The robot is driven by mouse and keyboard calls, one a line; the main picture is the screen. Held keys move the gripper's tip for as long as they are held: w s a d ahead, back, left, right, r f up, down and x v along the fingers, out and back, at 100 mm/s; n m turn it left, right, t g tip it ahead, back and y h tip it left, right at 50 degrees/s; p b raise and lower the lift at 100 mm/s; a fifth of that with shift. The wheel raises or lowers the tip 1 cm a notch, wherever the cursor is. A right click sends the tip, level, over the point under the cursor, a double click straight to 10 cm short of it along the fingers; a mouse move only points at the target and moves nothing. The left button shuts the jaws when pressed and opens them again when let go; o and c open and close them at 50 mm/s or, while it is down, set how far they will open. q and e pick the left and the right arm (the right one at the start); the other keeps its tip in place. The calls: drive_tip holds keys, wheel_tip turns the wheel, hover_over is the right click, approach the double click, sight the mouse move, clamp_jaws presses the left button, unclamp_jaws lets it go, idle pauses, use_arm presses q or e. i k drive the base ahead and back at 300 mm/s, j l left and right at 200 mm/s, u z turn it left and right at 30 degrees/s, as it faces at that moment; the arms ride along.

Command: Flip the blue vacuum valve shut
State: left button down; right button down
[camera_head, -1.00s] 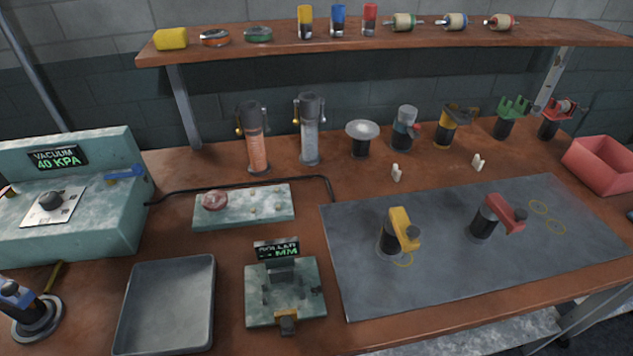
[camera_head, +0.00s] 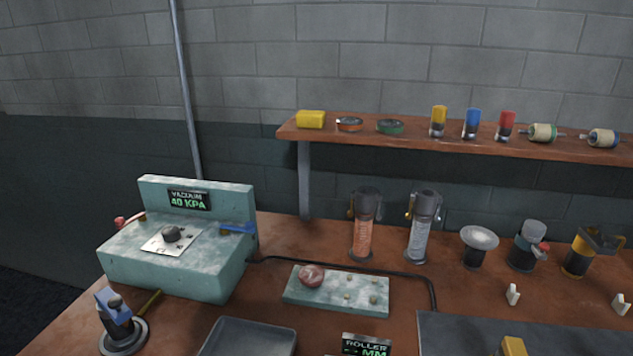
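The blue vacuum valve is a small blue lever (camera_head: 238,228) on the right side of the pale green vacuum unit (camera_head: 170,280), at the left of the bench. The lever lies roughly level and points to the right side. The unit's display (camera_head: 189,200) reads VACUUM 40 KPA. A red lever (camera_head: 128,221) shows at the unit's left side. Neither of my grippers is in view.
A blue-topped tool on a round base (camera_head: 121,325) stands in front of the unit. A grey tray (camera_head: 248,340) lies at the front. A black cable (camera_head: 330,263) runs right from the unit.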

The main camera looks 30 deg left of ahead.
sight(249, 227)
drive_tip(key=u, duration=1.15)
